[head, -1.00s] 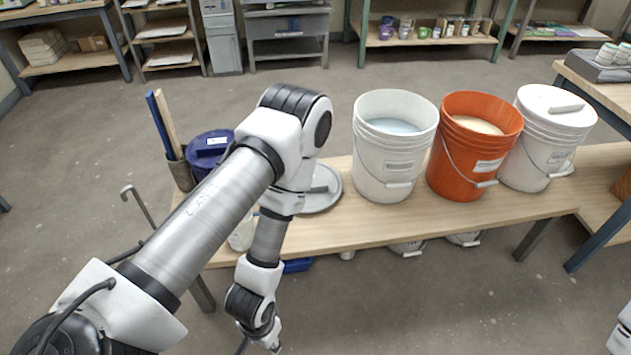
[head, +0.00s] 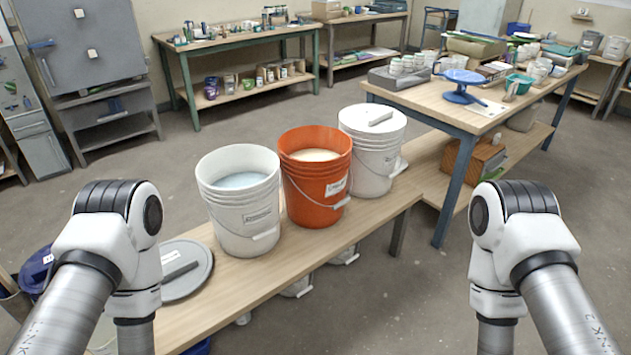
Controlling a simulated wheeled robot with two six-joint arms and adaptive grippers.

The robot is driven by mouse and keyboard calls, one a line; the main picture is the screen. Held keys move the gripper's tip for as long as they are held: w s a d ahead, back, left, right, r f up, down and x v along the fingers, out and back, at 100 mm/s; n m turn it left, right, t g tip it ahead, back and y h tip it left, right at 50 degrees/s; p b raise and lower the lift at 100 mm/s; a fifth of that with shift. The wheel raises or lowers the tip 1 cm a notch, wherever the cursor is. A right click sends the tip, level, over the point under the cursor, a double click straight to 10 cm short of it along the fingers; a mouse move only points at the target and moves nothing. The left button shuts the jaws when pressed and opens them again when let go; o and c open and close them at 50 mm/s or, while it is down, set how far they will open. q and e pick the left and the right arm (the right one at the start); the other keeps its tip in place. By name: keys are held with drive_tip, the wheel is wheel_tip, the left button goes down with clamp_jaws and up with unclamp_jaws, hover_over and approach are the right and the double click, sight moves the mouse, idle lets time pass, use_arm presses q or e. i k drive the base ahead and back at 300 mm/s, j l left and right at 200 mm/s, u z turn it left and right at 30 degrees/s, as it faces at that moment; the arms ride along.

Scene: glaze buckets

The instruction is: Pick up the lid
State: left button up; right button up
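A grey round lid (head: 196,281) with a bar handle lies flat on the wooden bench at the left, partly behind my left arm. The front white bucket (head: 238,205) is open and holds pale bluish liquid. The orange bucket (head: 317,185) beside it is open and holds cream liquid. My two arms come in at the lower left and lower right. Both grippers are below the frame and cannot be seen.
The low bench (head: 270,276) carries the buckets, with bare wood in front of them. A work table (head: 433,95) with a blue turntable (head: 461,82) stands at the right. A dark blue lidded bucket (head: 38,268) is at the left edge. Floor between bench and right arm is clear.

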sight(187, 263)
drive_tip(key=i+j+u, duration=0.15)
drive_tip(key=i, duration=0.4)
drive_tip(key=i+j+u, duration=0.1)
drive_tip(key=i, duration=0.5)
